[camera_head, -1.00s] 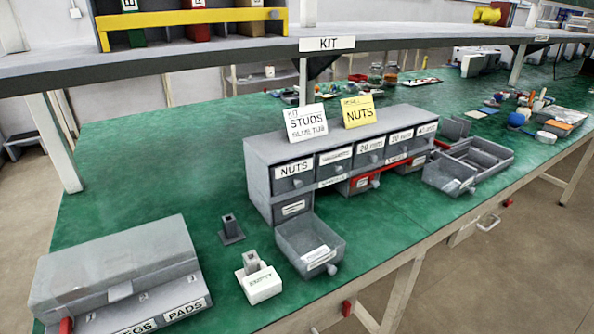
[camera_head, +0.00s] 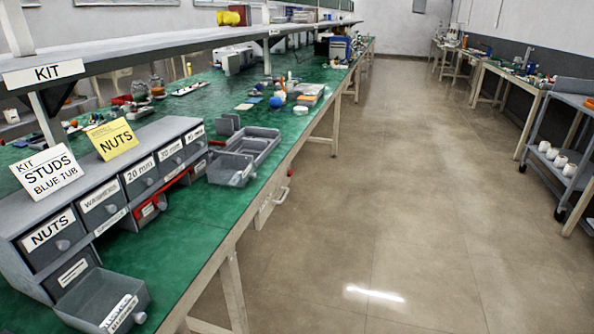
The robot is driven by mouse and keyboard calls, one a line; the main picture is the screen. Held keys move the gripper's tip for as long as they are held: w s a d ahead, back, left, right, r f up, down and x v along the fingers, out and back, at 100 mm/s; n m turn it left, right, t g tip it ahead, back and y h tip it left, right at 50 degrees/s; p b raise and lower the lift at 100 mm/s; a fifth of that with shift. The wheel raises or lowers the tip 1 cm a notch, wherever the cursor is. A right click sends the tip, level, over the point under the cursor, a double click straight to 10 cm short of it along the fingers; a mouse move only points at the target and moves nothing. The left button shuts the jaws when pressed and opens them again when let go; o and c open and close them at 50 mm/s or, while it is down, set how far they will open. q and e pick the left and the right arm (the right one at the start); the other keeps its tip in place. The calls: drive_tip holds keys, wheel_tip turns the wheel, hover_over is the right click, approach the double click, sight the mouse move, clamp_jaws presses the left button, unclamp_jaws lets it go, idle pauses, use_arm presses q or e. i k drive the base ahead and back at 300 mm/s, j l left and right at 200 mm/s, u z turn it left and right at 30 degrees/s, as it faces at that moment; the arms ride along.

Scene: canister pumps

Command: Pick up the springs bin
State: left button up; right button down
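A grey drawer cabinet (camera_head: 160,134) stands on the green bench at the left, with drawers labelled NUTS, 20 mm and 30 mm among others. A grey open-topped bin (camera_head: 72,298) sits at its near front corner; I cannot read its label. Another bin (camera_head: 150,209) with red on it sticks out lower down. Small strips under the upper drawers (camera_head: 109,222) are too small to read surely, so I cannot tell which bin is the springs bin. Neither gripper is in view.
A grey divided tray (camera_head: 262,146) lies beyond the cabinet near the bench edge. Cards for STUDS (camera_head: 47,172) and NUTS (camera_head: 112,139) stand on the cabinet. A grey shelf (camera_head: 150,52) overhangs the bench. The aisle floor (camera_head: 400,200) is clear; a trolley (camera_head: 562,150) stands right.

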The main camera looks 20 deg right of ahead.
sight(225, 170)
drive_tip(key=z, duration=0.2)
drive_tip(key=i+l+u, duration=0.4)
drive_tip(key=i+l, duration=0.15)
drive_tip(key=i+l+u, duration=0.2)
drive_tip(key=l, duration=0.25)
drive_tip(key=i+l+u, duration=0.2)
drive_tip(key=l, duration=0.2)
drive_tip(key=i+l+u, duration=0.25)
drive_tip(key=l, duration=0.2)
drive_tip(key=k, duration=0.1)
